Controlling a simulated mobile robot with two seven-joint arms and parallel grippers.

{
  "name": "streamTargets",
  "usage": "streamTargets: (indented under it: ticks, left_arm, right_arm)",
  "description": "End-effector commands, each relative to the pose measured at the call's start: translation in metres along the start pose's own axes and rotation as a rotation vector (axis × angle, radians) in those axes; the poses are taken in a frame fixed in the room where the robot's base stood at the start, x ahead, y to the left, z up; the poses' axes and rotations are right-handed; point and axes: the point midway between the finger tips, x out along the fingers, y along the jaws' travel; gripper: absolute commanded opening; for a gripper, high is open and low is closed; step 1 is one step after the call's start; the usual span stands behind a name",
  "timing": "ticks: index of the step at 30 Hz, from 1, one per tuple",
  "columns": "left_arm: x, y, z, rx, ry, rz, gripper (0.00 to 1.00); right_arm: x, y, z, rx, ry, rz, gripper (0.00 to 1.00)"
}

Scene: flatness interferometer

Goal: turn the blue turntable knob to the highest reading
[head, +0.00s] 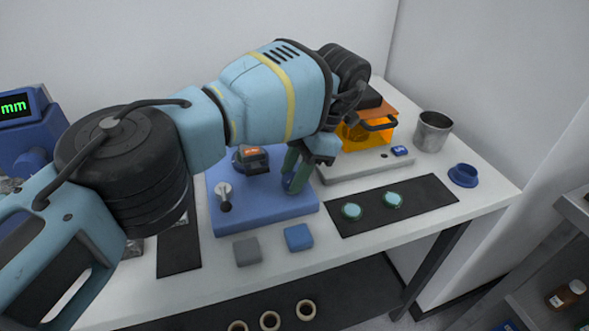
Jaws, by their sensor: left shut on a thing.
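A blue base plate (262,212) lies on the white table, with a silver lever (224,193) on its left part and a dark unit with an orange top (251,158) behind. My left arm reaches across from the left. My left gripper (294,178) points down at the right part of the plate, its greenish fingers shut on a small blue piece (289,187), which appears to be the turntable knob. The fingers and arm hide most of it. A blue display (14,107) at the far left shows green "mm"; its digits are out of view. My right gripper is not in view.
A grey block (247,251) and a blue block (298,237) lie in front of the plate. To the right are a black mat (427,194) with two teal discs, an orange-windowed device (364,134), a metal cup (433,131) and a blue ring-shaped holder (463,175).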

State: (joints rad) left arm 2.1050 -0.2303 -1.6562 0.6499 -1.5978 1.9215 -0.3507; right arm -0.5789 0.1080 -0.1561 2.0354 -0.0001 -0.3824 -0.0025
Motion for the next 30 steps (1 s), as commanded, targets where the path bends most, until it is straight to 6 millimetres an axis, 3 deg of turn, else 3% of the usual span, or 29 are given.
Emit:
streamTargets:
  ticks: [18,19,23,30]
  left_arm:
    - [-0.0007,0.0001,0.0004,-0.042,-0.003,-0.017,0.11]
    - [-0.0007,0.0001,0.0004,-0.042,-0.003,-0.017,0.35]
    - [-0.0007,0.0001,0.0003,-0.042,-0.002,-0.017,0.52]
    - [-0.0003,0.0002,0.0002,-0.042,-0.001,-0.017,0.55]
  right_arm:
    - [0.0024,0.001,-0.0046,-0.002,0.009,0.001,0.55]
    - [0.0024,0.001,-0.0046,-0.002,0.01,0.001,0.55]
    - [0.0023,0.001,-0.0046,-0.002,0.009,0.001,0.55]
    - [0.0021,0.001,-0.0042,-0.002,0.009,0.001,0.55]
